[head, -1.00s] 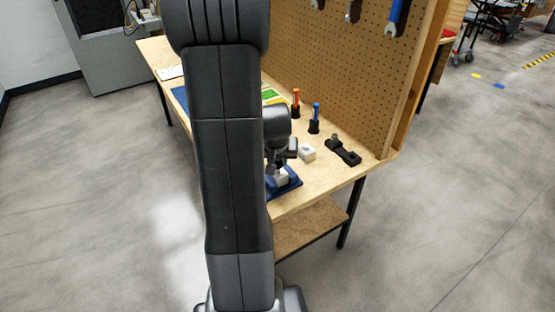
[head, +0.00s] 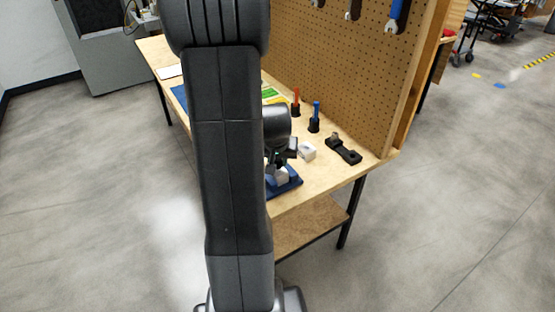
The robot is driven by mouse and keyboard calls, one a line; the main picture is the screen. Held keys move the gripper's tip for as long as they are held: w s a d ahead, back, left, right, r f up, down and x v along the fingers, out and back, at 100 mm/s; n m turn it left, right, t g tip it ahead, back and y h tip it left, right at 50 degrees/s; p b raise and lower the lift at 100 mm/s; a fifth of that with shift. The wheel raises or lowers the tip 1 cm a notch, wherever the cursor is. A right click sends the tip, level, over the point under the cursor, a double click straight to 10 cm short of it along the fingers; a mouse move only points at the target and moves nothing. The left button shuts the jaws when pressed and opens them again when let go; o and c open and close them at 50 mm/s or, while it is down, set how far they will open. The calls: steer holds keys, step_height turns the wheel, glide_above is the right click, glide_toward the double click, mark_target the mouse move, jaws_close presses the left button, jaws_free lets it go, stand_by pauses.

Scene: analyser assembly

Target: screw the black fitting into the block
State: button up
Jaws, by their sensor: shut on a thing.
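My gripper (head: 278,164) points down at the front of the workbench, partly behind my own arm. It is shut on a small dark thing, which I take to be the black fitting; the fitting can hardly be made out between the fingers. Right below is a light grey block (head: 281,177), sitting in a blue fixture (head: 291,187) near the bench's front edge. The fitting is over or at the top of this block; I cannot tell whether they touch or how deep it sits.
A white block (head: 307,151) lies just right of the gripper. A black holder (head: 347,153) with a grey part is farther right. Orange-handled (head: 296,101) and blue-handled (head: 316,116) tools stand in black stands behind. A pegboard (head: 330,75) closes the back.

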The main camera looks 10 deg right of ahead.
steer(key=shift+f+b, duration=0.65)
steer(key=shift+b, duration=0.05)
jaws_close()
stand_by(0.6)
steer(key=shift+f+m+b, duration=0.25)
steer(key=shift+m+b, duration=0.15)
steer(key=shift+b, duration=0.6)
steer(key=m+b, duration=0.1)
steer(key=b, duration=0.1)
steer(key=m+h+b, duration=0.1)
steer(key=b, duration=0.1)
steer(key=shift+w+a+m+g, duration=0.15)
steer(key=shift+m+g, duration=0.15)
steer(key=shift+r+m+h, duration=0.3)
steer(key=shift+b, duration=0.35)
